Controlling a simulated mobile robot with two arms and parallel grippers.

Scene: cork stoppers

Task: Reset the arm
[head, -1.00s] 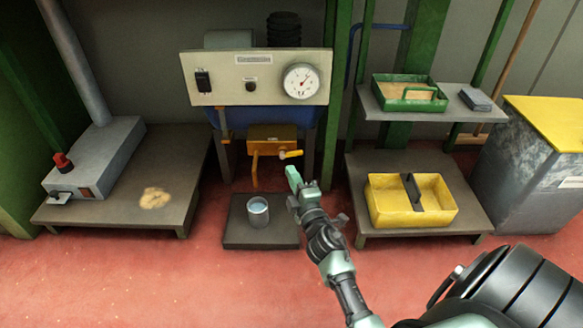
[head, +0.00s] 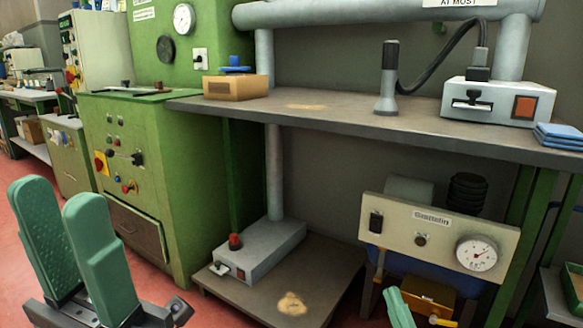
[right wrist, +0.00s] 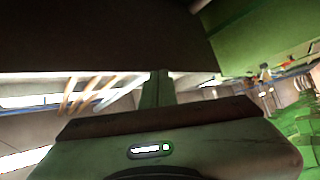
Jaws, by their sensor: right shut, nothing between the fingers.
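My left gripper (head: 82,245) stands large at the lower left of the head view. Its two green fingers point up with a gap between them and hold nothing. The green tip of my right gripper (head: 398,306) shows at the bottom edge, in front of the cream-panelled machine (head: 446,238) with a round gauge. It is shut and empty; the rest of that arm is out of frame. The right wrist view looks up past a green housing with a small lit slot (right wrist: 150,150), close to the camera.
A green cabinet (head: 195,190) stands left of centre. A grey shelf (head: 345,122) carries a cardboard box (head: 236,87), a dark-topped tool (head: 387,80) and a grey switch box (head: 497,101). Below is a low platform (head: 335,262) with another grey box (head: 258,250).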

